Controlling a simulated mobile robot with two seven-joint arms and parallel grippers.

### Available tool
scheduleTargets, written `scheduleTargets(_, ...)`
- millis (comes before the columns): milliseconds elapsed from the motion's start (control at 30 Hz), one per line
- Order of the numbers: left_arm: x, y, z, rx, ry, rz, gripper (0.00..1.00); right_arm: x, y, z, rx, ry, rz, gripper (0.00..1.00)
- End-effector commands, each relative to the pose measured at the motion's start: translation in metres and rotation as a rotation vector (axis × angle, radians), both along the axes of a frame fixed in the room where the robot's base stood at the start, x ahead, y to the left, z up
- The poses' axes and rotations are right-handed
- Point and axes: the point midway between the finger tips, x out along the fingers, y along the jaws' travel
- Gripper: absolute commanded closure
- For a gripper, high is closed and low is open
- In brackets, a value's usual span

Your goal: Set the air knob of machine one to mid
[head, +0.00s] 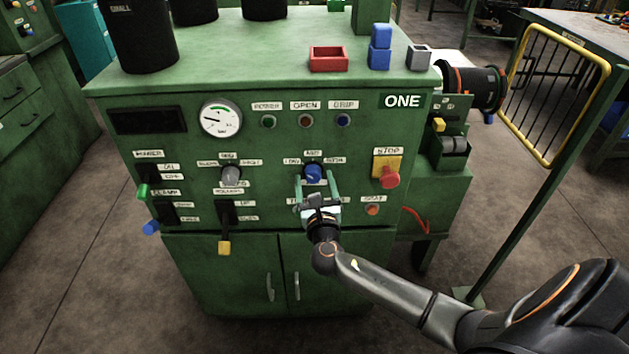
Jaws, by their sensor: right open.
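Machine one (402,101) is a green cabinet with "ONE" on its upper right. A blue knob (313,173) sits on its front panel, with a label above that seems to read "MID" and small labels at its left and right. I take it for the air knob; any name label below is hidden by my gripper. Where its pointer aims is too small to tell. My right gripper (316,182) is open, reaching up from below, with one finger at each side of the blue knob. Whether the fingers touch it I cannot tell. My left gripper is out of view.
A grey knob (231,174) is left of the blue one. A red stop button (389,176) on a yellow plate is to the right. A lever with a yellow end (224,247) hangs at lower left. A red tray (328,59) and blue blocks (380,48) stand on top.

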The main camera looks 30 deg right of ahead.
Motion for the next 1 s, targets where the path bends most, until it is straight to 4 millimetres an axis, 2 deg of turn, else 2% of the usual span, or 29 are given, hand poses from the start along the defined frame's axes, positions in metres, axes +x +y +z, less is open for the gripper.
scheduleTargets(300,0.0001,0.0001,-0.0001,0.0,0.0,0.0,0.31,0.003,-0.0019,-0.0001,0.0,0.0,0.0,0.2)
scheduleTargets(333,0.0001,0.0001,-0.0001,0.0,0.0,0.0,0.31,0.0029,-0.0018,-0.0001,0.0,0.0,0.0,0.22)
scheduleTargets(1000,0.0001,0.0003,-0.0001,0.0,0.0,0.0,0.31,0.0026,-0.0016,-0.0003,0.0,0.0,0.0,0.98)
